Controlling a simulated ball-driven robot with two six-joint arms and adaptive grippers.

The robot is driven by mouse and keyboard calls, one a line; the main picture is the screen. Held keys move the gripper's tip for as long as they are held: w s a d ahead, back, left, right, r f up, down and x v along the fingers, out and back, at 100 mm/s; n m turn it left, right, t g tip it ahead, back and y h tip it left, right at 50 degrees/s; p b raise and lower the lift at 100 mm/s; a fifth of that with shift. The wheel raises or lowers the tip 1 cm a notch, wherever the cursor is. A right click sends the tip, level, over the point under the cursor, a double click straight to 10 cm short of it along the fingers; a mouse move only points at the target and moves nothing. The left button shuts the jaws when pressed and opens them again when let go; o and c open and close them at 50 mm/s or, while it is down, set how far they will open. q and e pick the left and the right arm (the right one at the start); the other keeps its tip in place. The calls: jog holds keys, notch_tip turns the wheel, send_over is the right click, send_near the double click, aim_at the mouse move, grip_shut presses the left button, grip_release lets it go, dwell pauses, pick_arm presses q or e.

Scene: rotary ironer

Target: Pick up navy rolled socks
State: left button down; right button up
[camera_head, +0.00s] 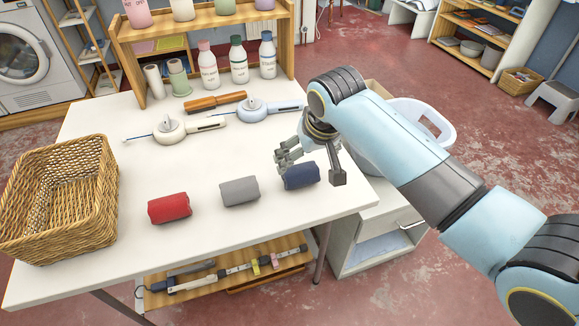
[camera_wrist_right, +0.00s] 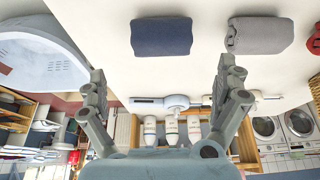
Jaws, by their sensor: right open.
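The navy rolled socks (camera_head: 301,175) lie on the white table near its right front edge, as a dark blue roll. They also show in the right wrist view (camera_wrist_right: 161,37), ahead of the fingers and left of the grey roll. My right gripper (camera_head: 312,168) is open and empty, its fingers spread on either side of the navy roll in the head view. In the right wrist view the gripper (camera_wrist_right: 160,80) shows both fingers apart with a gap between them and nothing held. My left gripper is not in view.
A grey roll (camera_head: 239,191) and a red roll (camera_head: 169,207) lie left of the navy one. A wicker basket (camera_head: 62,200) stands at the table's left. A white basin (camera_head: 425,118) is at the right.

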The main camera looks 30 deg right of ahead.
aim_at(301, 167)
jog(key=x, duration=0.5)
jog(key=b+x, duration=0.1)
jog(key=x, duration=0.2)
jog(key=shift+w, duration=0.35)
jog(key=shift+c, duration=0.3)
jog(key=c, duration=0.9)
